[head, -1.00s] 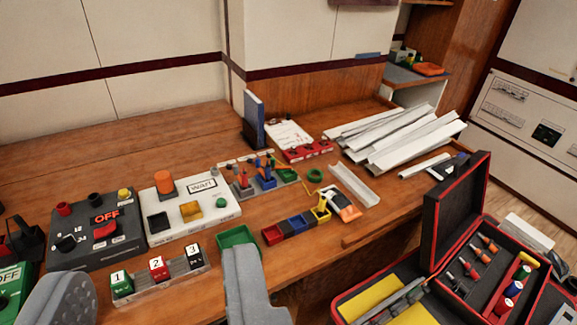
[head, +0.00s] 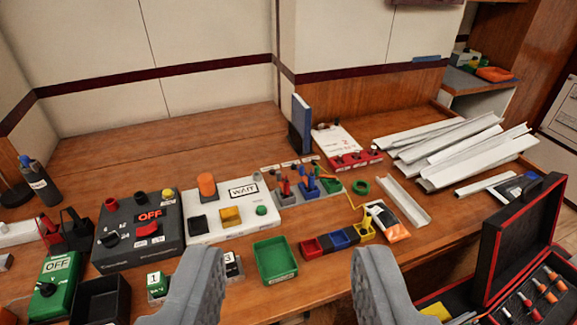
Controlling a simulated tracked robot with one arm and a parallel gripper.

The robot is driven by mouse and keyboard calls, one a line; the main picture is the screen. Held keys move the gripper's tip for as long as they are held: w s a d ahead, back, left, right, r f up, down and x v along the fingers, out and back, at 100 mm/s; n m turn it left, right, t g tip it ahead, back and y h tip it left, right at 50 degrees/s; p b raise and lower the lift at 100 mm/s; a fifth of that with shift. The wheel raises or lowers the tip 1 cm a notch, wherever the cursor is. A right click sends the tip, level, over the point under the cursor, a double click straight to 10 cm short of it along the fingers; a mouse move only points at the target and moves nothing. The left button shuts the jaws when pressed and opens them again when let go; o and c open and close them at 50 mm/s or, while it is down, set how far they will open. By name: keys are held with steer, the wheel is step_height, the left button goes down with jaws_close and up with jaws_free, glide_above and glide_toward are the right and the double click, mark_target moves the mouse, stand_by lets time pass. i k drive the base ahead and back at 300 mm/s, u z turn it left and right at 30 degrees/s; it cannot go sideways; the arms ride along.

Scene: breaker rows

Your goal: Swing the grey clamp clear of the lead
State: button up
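A strip of small terminal blocks (head: 307,188) in red, blue and green stands mid-bench, with wires plugged in. A thin yellow lead (head: 349,190) runs from this strip down towards the yellow bin. Small grey parts show around the strip, but I cannot tell which is the grey clamp or whether it touches the lead. My gripper (head: 288,258) is open and empty, its two grey fingers wide apart at the near edge of the bench. The strip and lead lie beyond the fingers, apart from them.
A green tray (head: 276,260) lies between the fingers in the picture. A white WAIT box (head: 233,212) and a dark OFF box (head: 138,232) stand left. Red, blue and yellow bins (head: 340,237), white trunking (head: 455,150) and an open toolcase (head: 520,245) are right. The back left bench is clear.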

mark_target(279, 172)
steer(key=i, duration=0.85)
steer(key=u, duration=0.05)
